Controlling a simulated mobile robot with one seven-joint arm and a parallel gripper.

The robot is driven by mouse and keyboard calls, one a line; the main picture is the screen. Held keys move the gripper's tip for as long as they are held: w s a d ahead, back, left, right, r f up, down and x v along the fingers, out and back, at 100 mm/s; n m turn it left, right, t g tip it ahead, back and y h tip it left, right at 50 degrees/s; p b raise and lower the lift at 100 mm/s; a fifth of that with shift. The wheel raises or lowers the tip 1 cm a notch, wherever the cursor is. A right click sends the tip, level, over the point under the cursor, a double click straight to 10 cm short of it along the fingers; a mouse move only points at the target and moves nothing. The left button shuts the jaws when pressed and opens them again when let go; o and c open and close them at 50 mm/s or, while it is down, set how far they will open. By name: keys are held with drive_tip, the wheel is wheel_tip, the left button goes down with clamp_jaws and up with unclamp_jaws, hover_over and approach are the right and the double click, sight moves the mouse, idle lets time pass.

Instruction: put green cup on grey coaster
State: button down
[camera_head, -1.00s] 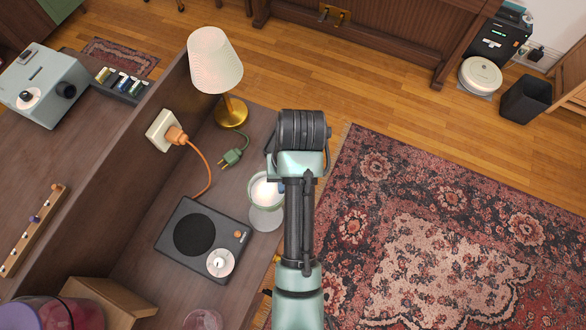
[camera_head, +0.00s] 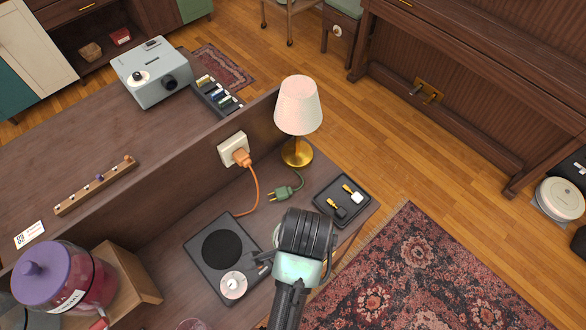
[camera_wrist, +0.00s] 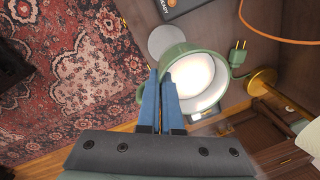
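The green cup (camera_wrist: 184,53), pale inside, is at the fingertips in the wrist view. My gripper (camera_wrist: 160,76) is shut on its near wall, with one blue finger over the inside and the other outside beside the handle. The grey coaster (camera_wrist: 163,38) is a round disc on the shelf, partly covered by the cup in this view. I cannot tell the height of the cup above the shelf. In the head view my wrist hides the cup and the coaster.
A dark speaker-like device (camera_head: 203,268) lies left of my wrist. A black tray (camera_head: 327,207) with small items lies to its right. A lamp (camera_head: 298,107), a green plug (camera_head: 286,192) and an orange cord (camera_head: 254,195) are behind. A jar (camera_head: 88,282) stands front left.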

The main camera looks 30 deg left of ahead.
wheel_tip(320, 180, down, 10)
drive_tip(key=shift+r+p, duration=0.2)
drive_tip(key=shift+p, duration=0.1)
idle(0.3)
drive_tip(key=shift+f, duration=0.15)
drive_tip(key=c, duration=1.1)
unclamp_jaws()
